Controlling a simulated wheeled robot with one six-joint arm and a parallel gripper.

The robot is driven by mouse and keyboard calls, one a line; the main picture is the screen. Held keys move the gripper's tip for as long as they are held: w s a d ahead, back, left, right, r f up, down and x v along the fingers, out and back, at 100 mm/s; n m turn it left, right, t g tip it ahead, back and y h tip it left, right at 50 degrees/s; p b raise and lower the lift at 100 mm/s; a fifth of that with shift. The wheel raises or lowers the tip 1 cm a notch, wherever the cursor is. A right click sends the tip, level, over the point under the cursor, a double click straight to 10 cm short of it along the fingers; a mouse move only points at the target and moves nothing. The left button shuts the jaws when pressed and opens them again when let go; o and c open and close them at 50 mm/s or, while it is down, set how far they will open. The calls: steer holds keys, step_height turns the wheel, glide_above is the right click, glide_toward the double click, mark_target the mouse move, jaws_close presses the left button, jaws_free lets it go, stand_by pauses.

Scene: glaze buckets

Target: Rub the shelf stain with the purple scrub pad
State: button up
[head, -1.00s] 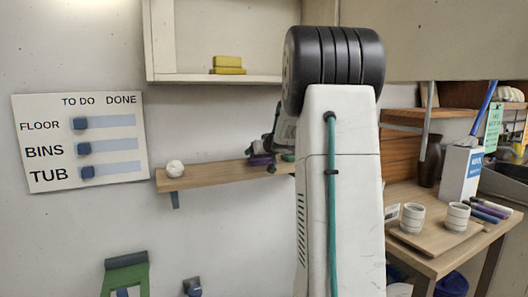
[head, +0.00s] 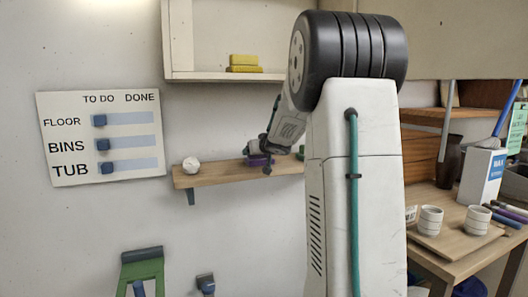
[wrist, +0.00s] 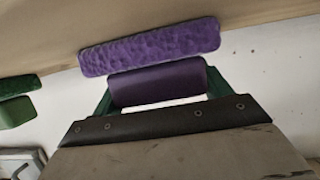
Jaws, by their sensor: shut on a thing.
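The purple scrub pad (wrist: 150,45) has a bumpy face and a smooth purple grip block (wrist: 157,83). My gripper (wrist: 158,88), with green fingers, is shut on the grip block in the wrist view. In the head view, my gripper (head: 262,148) is at the wooden wall shelf (head: 222,174), with the pad (head: 258,159) low at the shelf top. In the wrist view the pad's bumpy face borders the wooden surface (wrist: 90,25); I cannot tell whether they touch. No stain shows in either view; the pad or my arm may hide it.
A green pad (wrist: 17,100) is left of the purple pad in the wrist view. A white ball (head: 191,165) sits at the shelf's left end. An upper cabinet holds yellow sponges (head: 244,62). A table with white cups (head: 430,220) stands at right.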

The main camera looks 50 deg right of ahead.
mark_target(246, 158)
steer(key=shift+w+a+r, duration=0.1)
steer(key=shift+w+a, duration=0.25)
steer(key=shift+a, duration=0.3)
steer(key=shift+w+a+f, duration=0.1)
steer(key=shift+w+a, duration=0.2)
steer(key=shift+a, duration=0.4)
steer(key=shift+w+a+r, duration=0.1)
steer(key=shift+w+a, duration=0.25)
steer(key=shift+a, duration=0.3)
steer(key=shift+w+a, duration=0.3)
steer(key=shift+a, duration=0.3)
steer(key=shift+w+a, duration=0.25)
steer(key=shift+a, duration=0.35)
steer(key=shift+r, duration=2.95)
steer(key=shift+r, duration=0.1)
steer(key=shift+r, duration=1.4)
